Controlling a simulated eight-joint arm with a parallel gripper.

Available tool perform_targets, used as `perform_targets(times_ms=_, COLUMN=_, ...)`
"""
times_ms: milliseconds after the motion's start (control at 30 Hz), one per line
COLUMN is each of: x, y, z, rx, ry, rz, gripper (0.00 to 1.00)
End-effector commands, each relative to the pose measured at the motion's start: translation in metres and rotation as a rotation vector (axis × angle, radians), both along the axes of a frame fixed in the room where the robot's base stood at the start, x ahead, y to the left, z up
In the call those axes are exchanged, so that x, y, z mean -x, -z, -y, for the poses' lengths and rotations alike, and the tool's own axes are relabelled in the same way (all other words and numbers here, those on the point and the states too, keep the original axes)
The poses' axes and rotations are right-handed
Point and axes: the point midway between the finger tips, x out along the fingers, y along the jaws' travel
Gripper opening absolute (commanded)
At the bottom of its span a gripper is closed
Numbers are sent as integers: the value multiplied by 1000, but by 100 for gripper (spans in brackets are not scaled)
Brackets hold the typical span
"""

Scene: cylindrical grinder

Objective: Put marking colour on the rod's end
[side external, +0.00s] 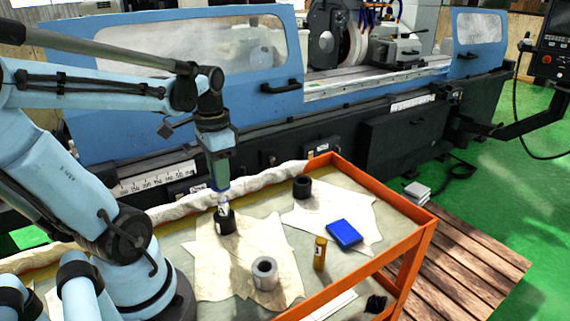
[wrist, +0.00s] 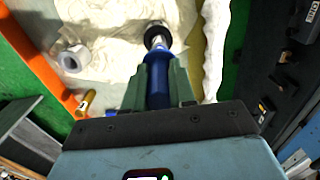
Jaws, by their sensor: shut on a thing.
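My gripper (side external: 221,183) points down over the cart and is shut on a rod (wrist: 157,90) with a blue body and a pale metallic lower part. The rod's lower part also shows in the side view (side external: 223,203). It stands roughly upright, its end at the mouth of a black ring (side external: 228,227); whether it reaches inside is hidden. The ring also shows in the wrist view (wrist: 155,30), beyond the fingertips (wrist: 161,72). A blue box (side external: 344,233) lies to the right on a cloth. A yellow-brown cylinder (side external: 320,255) stands nearer. No colour is discernible on the rod's end.
A grey hollow cylinder (side external: 265,278) stands on the near cloth, and another black ring (side external: 302,187) stands farther back. The orange cart rim (side external: 400,263) bounds the right side. A rolled pale cloth (side external: 265,177) lies along the back, before the blue grinder (side external: 180,95).

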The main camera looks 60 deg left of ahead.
Motion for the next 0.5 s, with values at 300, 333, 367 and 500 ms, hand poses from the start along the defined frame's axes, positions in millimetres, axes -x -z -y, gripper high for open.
perform_targets(times_ms=300, x=7, y=1, z=5, rx=-4, ry=0, rz=3, gripper=0)
perform_targets(times_ms=333, x=8, y=1, z=6, rx=-4, ry=0, rz=3, gripper=0)
perform_targets(times_ms=367, x=8, y=1, z=7, rx=-4, ry=0, rz=2, gripper=0)
perform_targets(times_ms=500, x=10, y=0, z=8, rx=-2, ry=0, rz=1, gripper=0)
